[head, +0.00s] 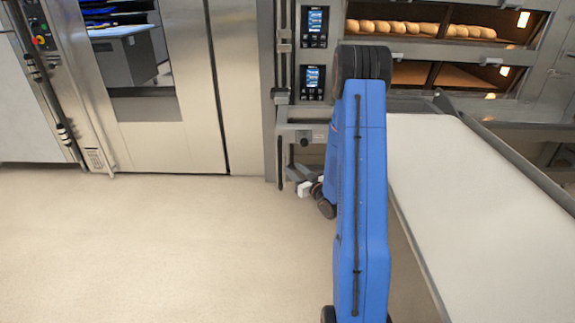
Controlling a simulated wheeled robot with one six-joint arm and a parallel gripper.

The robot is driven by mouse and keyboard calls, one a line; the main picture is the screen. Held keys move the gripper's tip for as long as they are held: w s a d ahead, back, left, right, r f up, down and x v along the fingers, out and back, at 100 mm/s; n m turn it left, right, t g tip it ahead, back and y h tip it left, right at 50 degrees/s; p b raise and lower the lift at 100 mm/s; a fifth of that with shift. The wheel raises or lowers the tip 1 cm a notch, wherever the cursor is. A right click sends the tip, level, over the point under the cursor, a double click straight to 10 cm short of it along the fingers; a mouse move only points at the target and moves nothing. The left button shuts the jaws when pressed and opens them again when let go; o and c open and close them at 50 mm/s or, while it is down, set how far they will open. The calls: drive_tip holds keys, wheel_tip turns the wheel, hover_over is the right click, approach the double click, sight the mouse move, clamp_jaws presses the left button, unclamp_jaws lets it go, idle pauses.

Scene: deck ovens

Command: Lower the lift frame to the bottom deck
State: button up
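The lift frame shows at the right as a long pale loading belt (470,190) between grey side rails (515,165). Its far end is at the oven front, below the two lit deck openings. A grey bracket with a small dark knob (304,141) is on the upright at the oven's left side. My gripper (299,183) is small in the view, just below this bracket and close to the upright. My blue arm hides part of it and part of the frame's left edge. I cannot tell whether its fingers are open or touching anything.
The upper deck (430,28) holds a row of loaves; the deck below it (415,73) shows no loaves. Two control panels (314,50) are left of the decks. A steel cabinet door (190,90) stands further left. The pale floor (150,250) at the left is clear.

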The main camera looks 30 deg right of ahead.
drive_tip(key=shift+s, duration=2.75)
drive_tip(key=s+a+r+g+h, duration=0.1)
drive_tip(key=s+a+r+g, duration=0.1)
drive_tip(key=a+r+g, duration=0.3)
drive_tip(key=s+a+r+g+h, duration=0.2)
drive_tip(key=s+a+r, duration=0.1)
drive_tip(key=a+r, duration=0.4)
drive_tip(key=s+a+r+g+y, duration=0.1)
drive_tip(key=s+a, duration=0.4)
drive_tip(key=s, duration=0.5)
drive_tip(key=s+a+r+g+y, duration=0.1)
drive_tip(key=s+a+r+g, duration=0.2)
drive_tip(key=s, duration=0.6)
drive_tip(key=s+a+r+g+y, duration=0.1)
drive_tip(key=s+a+r+g, duration=0.1)
drive_tip(key=s+a, duration=0.4)
drive_tip(key=s+r, duration=0.1)
drive_tip(key=s, duration=0.3)
drive_tip(key=shift+s+a, duration=0.35)
drive_tip(key=shift+a, duration=0.05)
